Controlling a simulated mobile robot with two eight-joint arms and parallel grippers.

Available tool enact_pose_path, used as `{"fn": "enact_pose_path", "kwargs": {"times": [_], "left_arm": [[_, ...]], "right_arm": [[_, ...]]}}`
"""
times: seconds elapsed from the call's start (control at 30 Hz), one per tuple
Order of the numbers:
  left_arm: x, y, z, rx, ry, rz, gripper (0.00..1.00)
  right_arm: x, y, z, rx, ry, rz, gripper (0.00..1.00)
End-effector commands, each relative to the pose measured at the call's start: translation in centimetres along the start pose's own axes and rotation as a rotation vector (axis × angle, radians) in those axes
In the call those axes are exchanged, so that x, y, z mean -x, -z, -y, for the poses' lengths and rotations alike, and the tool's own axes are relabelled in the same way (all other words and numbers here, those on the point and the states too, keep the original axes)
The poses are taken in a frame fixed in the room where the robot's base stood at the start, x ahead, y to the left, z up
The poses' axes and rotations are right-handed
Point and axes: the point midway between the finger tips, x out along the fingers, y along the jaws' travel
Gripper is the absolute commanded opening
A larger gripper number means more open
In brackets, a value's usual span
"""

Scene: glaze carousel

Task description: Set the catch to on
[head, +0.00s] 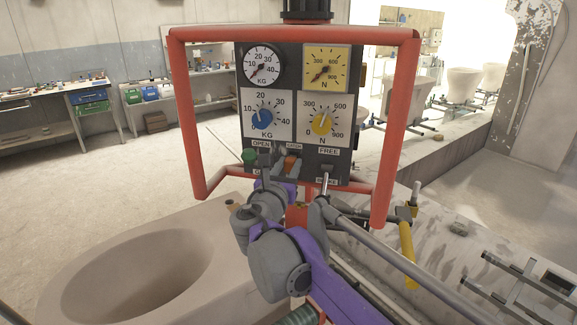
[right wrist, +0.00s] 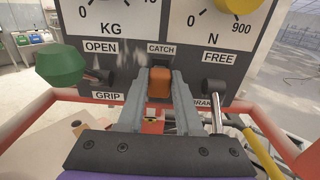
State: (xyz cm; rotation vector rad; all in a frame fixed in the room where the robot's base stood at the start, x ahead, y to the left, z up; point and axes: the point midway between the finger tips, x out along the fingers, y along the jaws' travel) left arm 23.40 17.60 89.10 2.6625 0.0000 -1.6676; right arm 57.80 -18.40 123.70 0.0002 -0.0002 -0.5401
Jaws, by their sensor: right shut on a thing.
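The catch is an orange block-shaped switch (right wrist: 159,86) on the dark control panel (head: 341,121), just under the CATCH label (right wrist: 161,49). In the head view the catch (head: 292,163) is partly hidden by my right gripper (head: 279,161). In the right wrist view my right gripper (right wrist: 159,77) has its two grey fingers on either side of the catch, shut on it. I cannot tell which setting the catch is in. My left gripper is not in view.
A green-knobbed lever (right wrist: 62,63) by OPEN and GRIP stands left of the catch. A metal lever (right wrist: 216,101) by FREE and BRAKE stands close to its right. A red tube frame (head: 403,122) surrounds the panel. A large pale basin (head: 75,262) lies below left.

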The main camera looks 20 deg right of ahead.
Motion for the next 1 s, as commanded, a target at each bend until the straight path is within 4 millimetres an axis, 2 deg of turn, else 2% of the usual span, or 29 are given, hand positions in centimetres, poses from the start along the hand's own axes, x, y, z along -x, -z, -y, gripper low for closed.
{"fn": "enact_pose_path", "kwargs": {"times": [0.07, 0.3, 0.57, 0.6, 0.77, 1.0], "left_arm": [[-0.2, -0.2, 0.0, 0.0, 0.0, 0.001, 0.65], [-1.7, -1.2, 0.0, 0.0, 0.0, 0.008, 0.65], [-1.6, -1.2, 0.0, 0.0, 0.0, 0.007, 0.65], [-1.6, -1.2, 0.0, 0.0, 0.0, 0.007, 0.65], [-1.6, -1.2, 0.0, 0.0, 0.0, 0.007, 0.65], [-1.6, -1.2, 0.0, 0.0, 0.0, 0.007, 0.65]], "right_arm": [[0.0, 0.6, 0.0, 0.0, 0.0, -0.001, 0.0], [0.0, 4.3, 0.0, 0.001, 0.0, -0.002, 0.0], [0.0, 4.5, 0.0, -0.002, 0.0, -0.003, 0.0], [0.0, 4.5, 0.0, -0.002, 0.0, -0.004, 0.36], [0.0, 4.4, 0.0, -0.002, 0.0, -0.003, 0.65], [0.0, 4.3, 0.0, -0.001, 0.0, -0.001, 0.65]]}}
